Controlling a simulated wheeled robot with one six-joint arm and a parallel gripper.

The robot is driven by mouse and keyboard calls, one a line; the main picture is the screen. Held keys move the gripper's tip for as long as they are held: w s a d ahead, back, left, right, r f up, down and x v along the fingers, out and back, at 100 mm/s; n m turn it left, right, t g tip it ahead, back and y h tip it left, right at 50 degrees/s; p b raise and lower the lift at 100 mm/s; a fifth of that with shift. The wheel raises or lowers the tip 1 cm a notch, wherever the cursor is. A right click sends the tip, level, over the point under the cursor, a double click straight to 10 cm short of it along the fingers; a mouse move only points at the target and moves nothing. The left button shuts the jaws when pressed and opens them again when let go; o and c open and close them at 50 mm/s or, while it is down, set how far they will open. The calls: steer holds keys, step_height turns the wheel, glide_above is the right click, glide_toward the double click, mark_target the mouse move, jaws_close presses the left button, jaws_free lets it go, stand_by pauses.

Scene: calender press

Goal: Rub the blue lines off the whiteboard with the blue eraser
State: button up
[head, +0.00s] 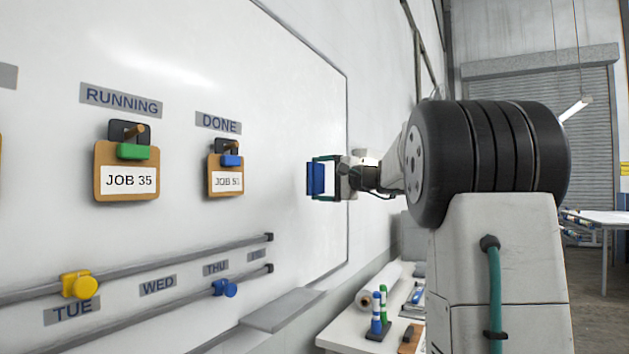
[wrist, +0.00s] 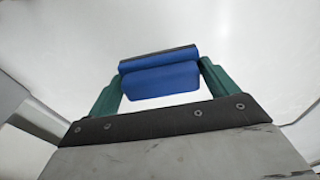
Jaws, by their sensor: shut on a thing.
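The blue eraser (head: 316,179) is held between the green fingers of my gripper (head: 326,178), in front of the right part of the whiteboard (head: 300,110). In the wrist view the eraser (wrist: 160,76) sits across the two fingertips (wrist: 160,82), with a dark strip along its far edge. The board surface behind it looks white. I cannot tell whether the eraser touches the board. No blue lines show clearly in either view; a very faint bluish mark may lie on the upper board.
Two clipboards, JOB 35 (head: 127,170) and a second one (head: 226,175), hang on the board. Two rails carry a yellow knob (head: 80,285) and a blue knob (head: 224,288). A ledge (head: 283,310) juts out below. A bench (head: 345,330) holds rolls and marker-like items.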

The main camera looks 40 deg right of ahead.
steer(key=shift+s, duration=0.1)
steer(key=shift+d+v, duration=0.25)
steer(key=shift+v, duration=1.2)
